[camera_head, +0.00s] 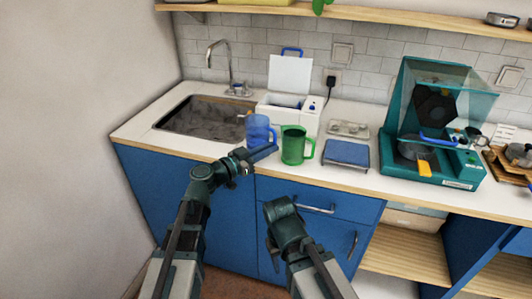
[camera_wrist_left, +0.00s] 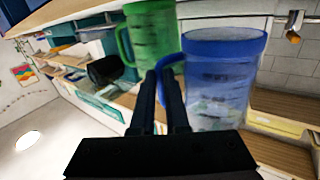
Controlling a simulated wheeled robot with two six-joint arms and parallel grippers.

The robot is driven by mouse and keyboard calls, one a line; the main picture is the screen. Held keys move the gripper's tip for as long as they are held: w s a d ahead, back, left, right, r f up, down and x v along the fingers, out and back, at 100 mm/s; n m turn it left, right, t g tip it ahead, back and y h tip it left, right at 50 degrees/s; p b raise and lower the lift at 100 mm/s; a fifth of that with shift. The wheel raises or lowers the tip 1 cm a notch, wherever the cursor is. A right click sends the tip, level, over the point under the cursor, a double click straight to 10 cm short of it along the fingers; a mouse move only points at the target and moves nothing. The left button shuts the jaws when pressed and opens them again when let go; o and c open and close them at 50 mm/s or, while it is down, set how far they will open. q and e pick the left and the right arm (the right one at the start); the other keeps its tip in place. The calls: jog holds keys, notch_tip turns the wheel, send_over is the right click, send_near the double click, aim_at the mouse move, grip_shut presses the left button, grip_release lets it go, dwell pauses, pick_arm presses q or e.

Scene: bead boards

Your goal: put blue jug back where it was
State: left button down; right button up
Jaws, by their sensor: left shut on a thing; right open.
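The see-through blue jug (camera_head: 257,132) is upright at the counter's front, right of the sink and just left of the green jug (camera_head: 293,146). In the left wrist view the blue jug (camera_wrist_left: 222,80) fills the right side, with its handle at my fingers. My left gripper (camera_head: 268,151) is shut on that handle; its dark fingers also show in the left wrist view (camera_wrist_left: 166,95). I cannot tell whether the jug's base touches the counter. My right gripper (camera_head: 272,246) is low in front of the drawers, empty and away from the jugs; its fingers are hardly visible.
A sink (camera_head: 205,117) with a tap lies to the left. A white box with a raised lid (camera_head: 290,74) stands behind the jugs. A blue pad (camera_head: 346,153) and a teal machine (camera_head: 436,125) are to the right. Bare counter shows left of the blue jug, before the sink.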

pick_arm(q)
jog(key=shift+w, duration=0.4)
jog(key=shift+w+a+f+b, duration=0.1)
jog(key=shift+w+f+b, duration=0.1)
jog(key=shift+w, duration=0.4)
jog(key=shift+w+a+f+b, duration=0.1)
jog(key=shift+w+f+b, duration=0.1)
jog(key=shift+w, duration=0.4)
jog(key=f+b, duration=0.3)
jog(key=shift+s, duration=0.25)
jog(key=shift+f, duration=0.2)
jog(key=c, duration=0.9)
grip_release()
jog(key=shift+r, duration=0.1)
